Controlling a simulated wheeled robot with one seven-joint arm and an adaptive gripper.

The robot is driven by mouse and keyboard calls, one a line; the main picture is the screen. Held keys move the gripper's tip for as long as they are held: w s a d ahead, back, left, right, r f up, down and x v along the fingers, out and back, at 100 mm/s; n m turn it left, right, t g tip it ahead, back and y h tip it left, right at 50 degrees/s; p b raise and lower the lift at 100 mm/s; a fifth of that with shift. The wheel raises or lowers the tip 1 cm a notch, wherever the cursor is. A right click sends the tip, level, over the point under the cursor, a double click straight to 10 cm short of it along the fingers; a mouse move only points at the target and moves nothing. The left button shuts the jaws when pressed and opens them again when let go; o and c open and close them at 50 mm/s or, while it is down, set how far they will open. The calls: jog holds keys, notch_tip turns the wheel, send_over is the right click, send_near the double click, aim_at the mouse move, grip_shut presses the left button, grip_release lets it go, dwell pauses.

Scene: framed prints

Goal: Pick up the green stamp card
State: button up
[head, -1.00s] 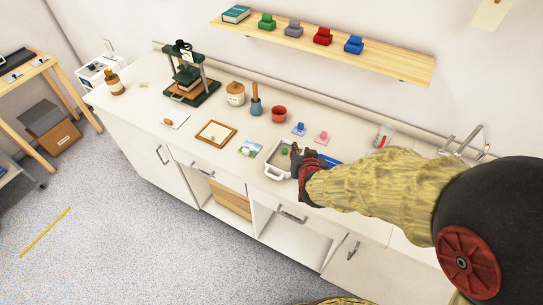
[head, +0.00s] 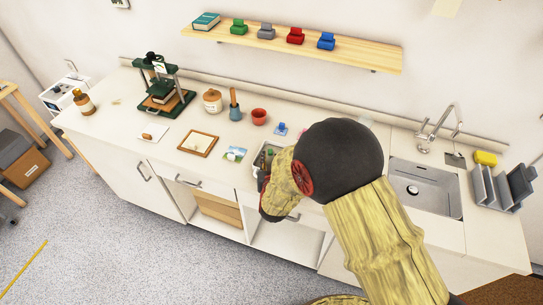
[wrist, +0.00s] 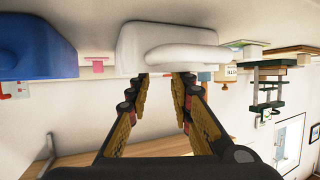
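In the head view my arm mostly hides the gripper.
A large blue object (wrist: 35,45) is beside the tray in the wrist view. A wooden frame (head: 198,144), a red cup (head: 259,116) and a green press (head: 165,95) stand left. A sink (head: 425,188) is right.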

aim_at(270, 153)
jog(key=b+x, duration=0.1)
jog(key=x, duration=0.4)
jog(key=shift+d+f, duration=0.1)
jog(key=shift+d, duration=0.05)
jog(key=c, duration=0.4)
grip_shut()
